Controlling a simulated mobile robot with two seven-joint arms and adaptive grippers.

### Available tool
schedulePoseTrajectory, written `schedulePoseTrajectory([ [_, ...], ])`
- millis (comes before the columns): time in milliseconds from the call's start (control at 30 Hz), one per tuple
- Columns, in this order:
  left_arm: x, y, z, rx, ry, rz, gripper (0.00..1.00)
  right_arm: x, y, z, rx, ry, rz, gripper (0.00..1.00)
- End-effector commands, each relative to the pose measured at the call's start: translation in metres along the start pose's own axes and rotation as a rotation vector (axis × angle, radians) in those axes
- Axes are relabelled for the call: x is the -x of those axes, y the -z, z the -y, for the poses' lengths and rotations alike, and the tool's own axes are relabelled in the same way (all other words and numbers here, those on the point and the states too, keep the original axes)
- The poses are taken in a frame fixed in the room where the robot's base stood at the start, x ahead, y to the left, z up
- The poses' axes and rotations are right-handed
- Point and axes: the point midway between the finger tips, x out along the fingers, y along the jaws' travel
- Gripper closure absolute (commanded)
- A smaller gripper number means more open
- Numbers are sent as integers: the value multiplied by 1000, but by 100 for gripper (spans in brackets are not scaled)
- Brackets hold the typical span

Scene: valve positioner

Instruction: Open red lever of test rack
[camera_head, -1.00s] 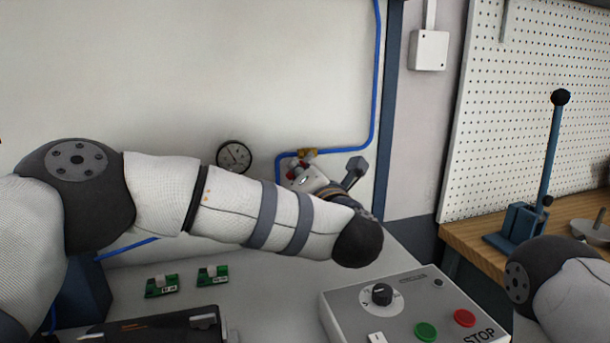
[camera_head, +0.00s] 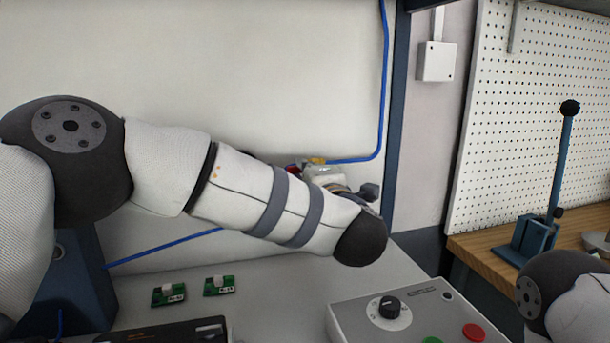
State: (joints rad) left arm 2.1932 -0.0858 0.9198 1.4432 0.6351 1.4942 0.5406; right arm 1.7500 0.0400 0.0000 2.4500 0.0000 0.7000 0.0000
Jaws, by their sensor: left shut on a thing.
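A small bit of the red lever (camera_head: 292,168) shows beside a brass fitting (camera_head: 317,160) on the blue pipe of the test rack. My left arm crosses in front and hides most of the lever and valve. My left gripper (camera_head: 307,172) is at the lever, partly hidden behind my own forearm. It is shut on the red lever, though the fingertips are hard to see. My right gripper is out of view; only part of my right arm shows at the lower right.
A grey control box (camera_head: 352,322) with a black knob stands at the front right. Two small green boards (camera_head: 219,286) lie on the bench. A blue lever press (camera_head: 535,235) stands on a wooden table at the right. The rack's white back panel (camera_head: 240,70) is bare above the arm.

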Motion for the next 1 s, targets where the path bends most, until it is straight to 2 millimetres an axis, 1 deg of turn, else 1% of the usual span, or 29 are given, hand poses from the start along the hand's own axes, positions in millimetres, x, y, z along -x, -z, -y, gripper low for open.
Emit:
schedulePoseTrajectory([
  [167, 0, 1, 1, -28, 3, -3, 100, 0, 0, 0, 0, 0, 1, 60],
  [567, 0, 1, 0, -34, 2, -3, 100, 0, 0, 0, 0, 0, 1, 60],
  [600, 0, 1, 0, -34, 2, -3, 85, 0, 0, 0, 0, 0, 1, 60],
  [667, 0, 1, 0, -33, 2, -3, 72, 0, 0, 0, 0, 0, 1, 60],
  [700, 0, 1, 0, -33, 2, -2, 68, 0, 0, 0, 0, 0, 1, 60],
  [1000, 2, 0, -1, -32, 1, 0, 68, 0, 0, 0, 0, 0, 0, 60],
])
